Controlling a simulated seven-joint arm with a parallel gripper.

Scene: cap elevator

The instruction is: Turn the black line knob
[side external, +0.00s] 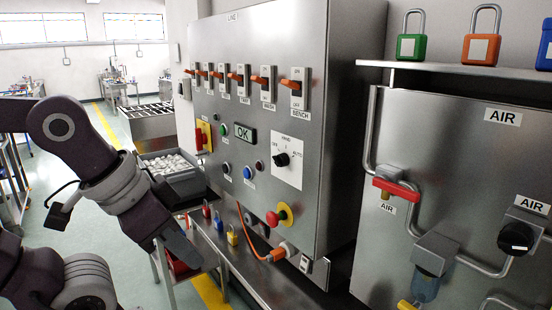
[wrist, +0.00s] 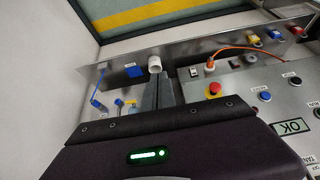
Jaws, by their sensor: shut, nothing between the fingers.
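The black line knob (side external: 282,159) sits on a white plate marked OFF, HAND and AUTO, on the front of the steel LINE panel (side external: 225,55). In the side external view my gripper (side external: 185,262) is low and to the left of the panel, clear of the knob and pointing downward. In the wrist view my gripper (wrist: 158,85) shows as dark fingers, shut together and empty. I cannot pick out the knob for certain in the wrist view, where my gripper body covers part of the panel.
A red emergency stop (side external: 272,218) on a yellow base sticks out below the knob. An orange cable (side external: 254,243) plugs in beneath it. Padlocks, one yellow (side external: 232,235), stand on the ledge. The OK display (side external: 243,132) is left of the knob. The AIR panel (side external: 450,130) stands at right.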

